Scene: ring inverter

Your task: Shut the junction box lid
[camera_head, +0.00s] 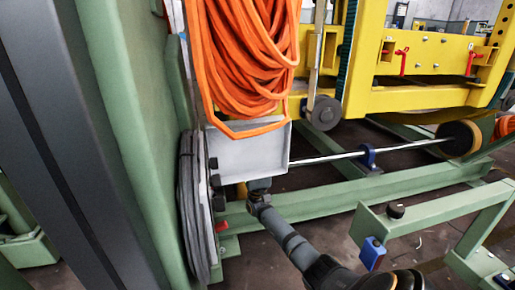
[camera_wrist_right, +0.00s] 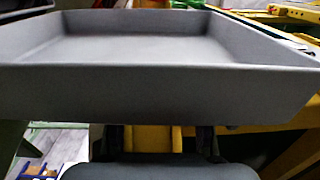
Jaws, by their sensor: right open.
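A grey, shallow, tray-like panel, which looks like the junction box lid (camera_head: 250,152), sits below the orange cable coil in the head view. In the right wrist view the lid (camera_wrist_right: 160,95) spans the upper part of the picture, with its rim and hollow inner face showing. My right gripper (camera_head: 258,186) is just under the lid's lower edge. In the right wrist view its fingers (camera_wrist_right: 160,140) are apart and partly hidden behind the lid's front wall; I cannot tell if they touch it. The box body is not clearly visible. My left gripper is not in view.
A thick orange cable coil (camera_head: 243,50) hangs right over the lid. A yellow frame (camera_head: 420,97) stands behind at right, and a green beam (camera_head: 350,198) runs low behind my arm.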

